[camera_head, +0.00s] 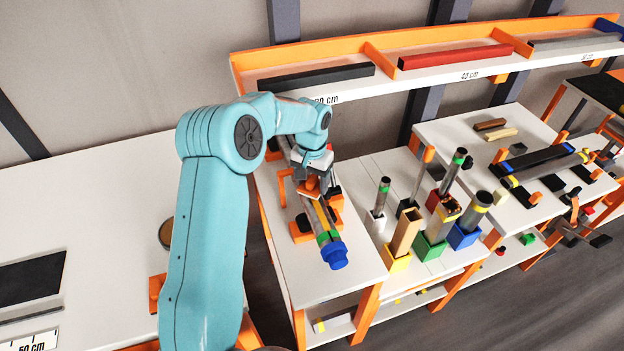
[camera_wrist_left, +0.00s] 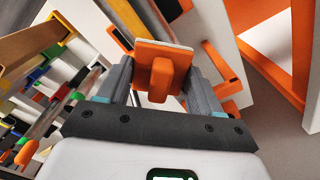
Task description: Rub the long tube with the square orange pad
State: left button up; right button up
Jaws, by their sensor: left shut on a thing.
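The long tube (camera_head: 322,229) lies in an orange holder (camera_head: 301,229) on the white rack table. It has a blue end cap (camera_head: 335,256) and a green band near its front end. My left gripper (camera_head: 313,180) is above the tube's rear part, which the gripper and arm partly hide. In the left wrist view, the left gripper (camera_wrist_left: 160,80) is shut on the handle of the square orange pad (camera_wrist_left: 178,50). The pad shows only in part in the head view (camera_head: 312,189). I cannot tell whether it touches the tube. My right gripper is not in view.
Several upright tubes stand in coloured square holders to the right, such as a blue holder (camera_head: 463,237) and a green holder (camera_head: 429,247). A raised shelf (camera_head: 425,66) with bars runs behind. A white table (camera_head: 90,215) is at left, with bare room.

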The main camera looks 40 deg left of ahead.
pick_arm(q)
jog(key=shift+f+b, duration=0.8)
jog(key=shift+f, duration=0.25)
dwell(0.4)
